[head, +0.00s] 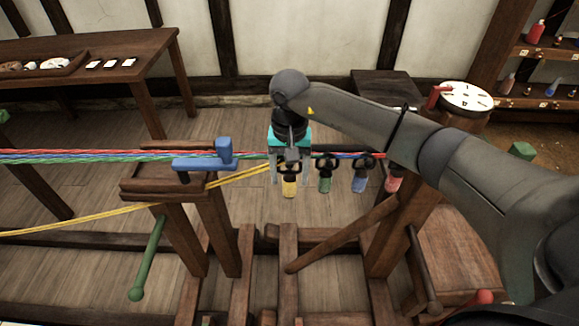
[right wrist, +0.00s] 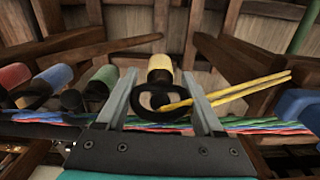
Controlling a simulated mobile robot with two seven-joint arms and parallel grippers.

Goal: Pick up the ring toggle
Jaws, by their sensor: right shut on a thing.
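The ring toggle, a yellow cylinder with a black ring (right wrist: 160,64), is between the fingers of my right gripper (right wrist: 161,88). In the head view the yellow toggle (head: 289,187) hangs under the right gripper (head: 290,176), which is shut on it from above. The black ring lies between the two grey fingers, and the end of a yellow rope (right wrist: 240,90) meets it. Green (head: 325,181), blue (head: 359,181) and red (head: 394,181) toggles hang in a row to the right. My left gripper is not in view.
Red, blue and green ropes (head: 90,156) stretch across at toggle height, close to the gripper. A blue tool (head: 203,162) sits on the wooden post to the left. A wooden frame with a green-handled lever (head: 147,262) stands below.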

